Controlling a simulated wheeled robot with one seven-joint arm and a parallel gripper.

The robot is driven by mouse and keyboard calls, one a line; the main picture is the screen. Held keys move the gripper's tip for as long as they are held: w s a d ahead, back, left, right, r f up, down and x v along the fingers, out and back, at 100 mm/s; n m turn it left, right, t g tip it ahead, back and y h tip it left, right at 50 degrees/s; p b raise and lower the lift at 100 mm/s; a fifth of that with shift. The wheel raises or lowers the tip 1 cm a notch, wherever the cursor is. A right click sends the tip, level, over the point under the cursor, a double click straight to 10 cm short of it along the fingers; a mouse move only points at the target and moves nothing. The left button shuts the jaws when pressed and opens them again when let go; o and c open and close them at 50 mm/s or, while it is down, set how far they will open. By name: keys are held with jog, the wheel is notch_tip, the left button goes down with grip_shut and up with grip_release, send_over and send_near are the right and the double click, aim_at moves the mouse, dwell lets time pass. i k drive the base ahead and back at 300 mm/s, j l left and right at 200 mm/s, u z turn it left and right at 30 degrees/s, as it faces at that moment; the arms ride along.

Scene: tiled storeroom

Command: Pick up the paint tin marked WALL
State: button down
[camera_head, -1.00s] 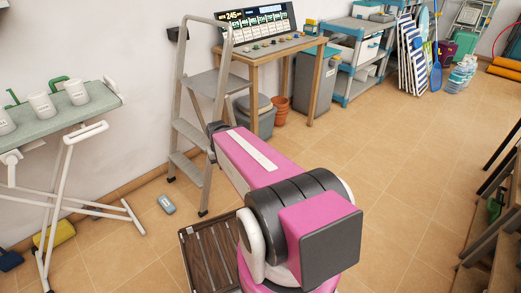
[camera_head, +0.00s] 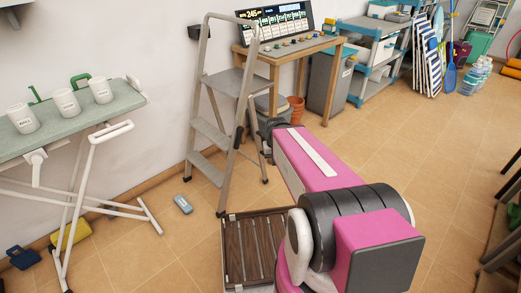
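Three white paint tins stand in a row on a pale green ironing board (camera_head: 130,97) at the left: a left tin (camera_head: 22,118), a middle tin (camera_head: 67,103) and a right tin (camera_head: 101,90). The lettering is too small to read surely, so I cannot tell which one is marked WALL. My pink and black arm reaches from the lower right towards the stepladder, apart from the tins. I cannot make out my gripper's fingers; the arm's far end is hidden behind its pink link.
A grey stepladder (camera_head: 223,110) stands between the board and a wooden table (camera_head: 320,47) with a control panel. A slatted dark board (camera_head: 252,250) lies low in front. A blue-grey object (camera_head: 183,204) and yellow object (camera_head: 72,234) are on the floor. Open tiles lie right of my arm.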

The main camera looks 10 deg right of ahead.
aim_at(21, 114)
jog(key=u, duration=1.95)
jog(key=j, duration=0.2)
jog(key=i+j+z, duration=0.15)
jog(key=j, duration=0.65)
jog(key=j+z, duration=0.15)
jog(key=j, duration=0.65)
